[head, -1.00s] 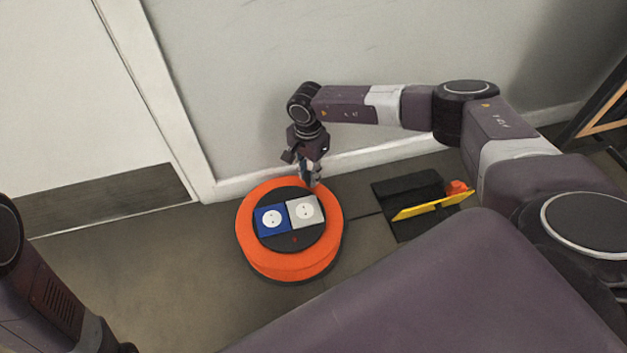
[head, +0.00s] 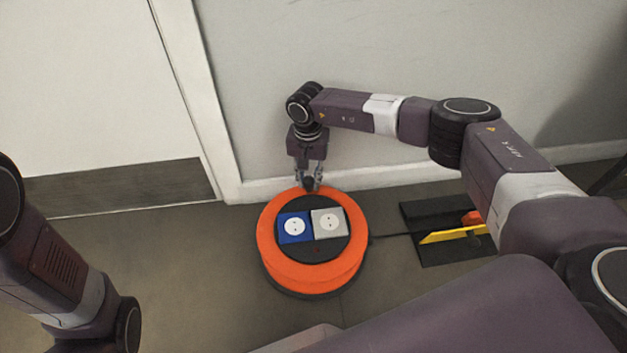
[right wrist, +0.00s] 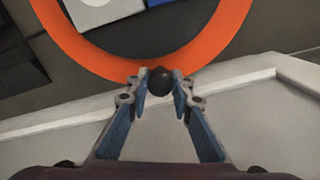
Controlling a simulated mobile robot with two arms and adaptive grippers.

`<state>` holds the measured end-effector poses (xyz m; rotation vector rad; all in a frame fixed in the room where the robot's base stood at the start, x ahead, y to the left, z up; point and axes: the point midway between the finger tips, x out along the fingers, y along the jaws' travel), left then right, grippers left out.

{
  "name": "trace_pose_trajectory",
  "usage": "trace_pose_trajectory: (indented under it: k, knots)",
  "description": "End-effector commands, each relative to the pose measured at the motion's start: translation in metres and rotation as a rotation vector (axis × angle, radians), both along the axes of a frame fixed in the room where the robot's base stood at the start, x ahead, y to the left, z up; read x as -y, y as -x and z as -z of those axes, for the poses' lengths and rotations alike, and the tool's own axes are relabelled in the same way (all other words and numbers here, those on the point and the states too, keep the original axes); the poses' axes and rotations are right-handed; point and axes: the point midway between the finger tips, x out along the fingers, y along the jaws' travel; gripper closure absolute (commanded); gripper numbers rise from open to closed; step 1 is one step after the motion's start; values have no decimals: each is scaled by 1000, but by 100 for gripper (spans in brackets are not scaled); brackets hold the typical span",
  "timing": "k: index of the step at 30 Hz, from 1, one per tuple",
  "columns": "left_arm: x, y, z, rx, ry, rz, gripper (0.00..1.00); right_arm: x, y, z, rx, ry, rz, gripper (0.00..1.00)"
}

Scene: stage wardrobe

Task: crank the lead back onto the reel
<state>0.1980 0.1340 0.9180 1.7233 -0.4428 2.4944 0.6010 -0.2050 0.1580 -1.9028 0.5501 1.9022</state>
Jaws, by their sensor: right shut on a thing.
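The orange cable reel (head: 313,275) lies on the floor close to the wall. Its black centre carries a blue socket (head: 294,227) and a grey socket (head: 329,223). The dark lead (head: 391,236) runs from the reel's right side toward a black mat. My right gripper (head: 309,187) points down at the reel's far rim. In the right wrist view its fingers (right wrist: 160,86) are shut on a round black crank knob (right wrist: 160,80) at the edge of the orange rim. My left arm shows at the left edge, but its gripper is out of view.
A black mat (head: 445,259) lies right of the reel, with a yellow piece (head: 453,235) and an orange piece (head: 472,218) on it. The wall and its skirting board (head: 385,174) stand close behind the reel. Floor left of the reel is clear.

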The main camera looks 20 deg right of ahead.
Motion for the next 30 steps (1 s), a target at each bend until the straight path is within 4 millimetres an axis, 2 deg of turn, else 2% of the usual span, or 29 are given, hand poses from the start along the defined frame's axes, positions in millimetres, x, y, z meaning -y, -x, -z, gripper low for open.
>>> trace_pose_trajectory:
  k: [14, 15, 19, 26, 30]
  knots:
    - [0, 0, 1, 0, 0, 1, 59, -3, 0, 0, -2, -1, -14, 100]
    - [0, 0, 1, -1, -1, 1, 59, -3, 0, 0, -2, -1, -14, 76]
    - [0, -1, 1, -2, -1, 1, 59, -2, 0, 0, -2, -1, -14, 62]
    - [0, -2, 1, -6, 0, 0, 59, -2, 0, 0, -1, -1, -13, 62]
    - [0, -4, 1, -11, 1, -1, 59, -2, -1, -6, 1, -1, -12, 62]
